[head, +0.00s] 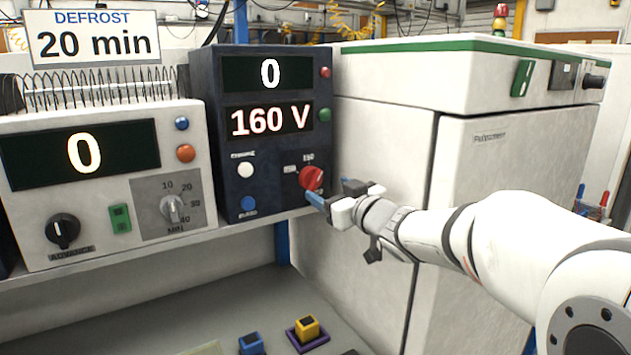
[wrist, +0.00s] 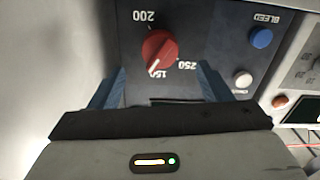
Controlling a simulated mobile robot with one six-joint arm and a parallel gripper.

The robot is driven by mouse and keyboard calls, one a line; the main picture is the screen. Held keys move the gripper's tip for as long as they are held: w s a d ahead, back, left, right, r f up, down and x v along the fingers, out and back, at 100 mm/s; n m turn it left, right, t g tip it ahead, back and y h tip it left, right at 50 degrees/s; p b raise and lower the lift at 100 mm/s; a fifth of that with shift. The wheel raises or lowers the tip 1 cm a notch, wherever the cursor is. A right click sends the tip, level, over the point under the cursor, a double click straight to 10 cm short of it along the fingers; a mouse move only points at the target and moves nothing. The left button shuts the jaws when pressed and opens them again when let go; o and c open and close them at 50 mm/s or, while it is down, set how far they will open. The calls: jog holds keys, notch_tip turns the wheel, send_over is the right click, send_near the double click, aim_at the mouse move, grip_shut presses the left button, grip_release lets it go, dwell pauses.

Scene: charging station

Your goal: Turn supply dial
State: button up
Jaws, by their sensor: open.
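The supply dial (head: 312,178) is a red knob low on the right of the dark blue supply unit (head: 265,180). In the wrist view the red dial (wrist: 160,48) shows upside down, with labels 150, 200 and 250 around it. Its white mark points near the 150 label. The unit's lower display (head: 271,121) reads 160 V and its upper display (head: 270,73) reads 0. My gripper (head: 328,190) is open in front of the dial. In the wrist view its blue fingers (wrist: 161,70) stand apart, one to each side below the dial; I cannot tell whether they touch it.
White and blue buttons sit left of the dial, the blue button (head: 248,203) lower. A white defrost timer unit (head: 100,240) stands to the left on the same shelf. A large white cabinet (head: 480,200) is behind my arm. A blue block (head: 251,343) and yellow block (head: 307,328) lie below.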

aim_at(317, 183)
jog(key=x, duration=0.6)
jog(key=shift+w+f, duration=0.1)
jog(key=shift+c, duration=0.3)
jog(key=c, duration=0.9)
